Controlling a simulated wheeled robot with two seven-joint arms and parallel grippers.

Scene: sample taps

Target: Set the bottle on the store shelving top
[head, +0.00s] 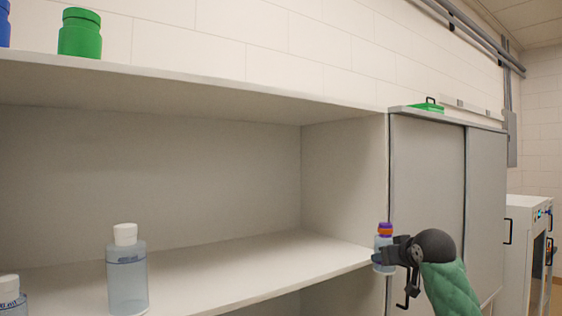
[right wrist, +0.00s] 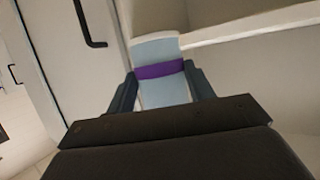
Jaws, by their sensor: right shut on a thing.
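The bottle (head: 383,243) is small and pale blue, with a purple and orange top in the head view. In the right wrist view the bottle (right wrist: 165,88) shows a purple band and sits between the fingers. My right gripper (head: 384,258) is shut on it, just right of the shelving's front edge and below the level of the top. The right gripper also shows in the right wrist view (right wrist: 166,90). The shelving top (head: 190,95) is the upper board at left, high above the held bottle. My left gripper is not in view.
A green jar (head: 80,33) and a partly visible blue one (head: 4,24) stand on the top's left; the rest looks clear. A clear white-capped bottle (head: 127,275) stands on the lower shelf (head: 250,270). A grey cabinet (head: 430,185) adjoins at right, with a green box (head: 427,107) on it.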

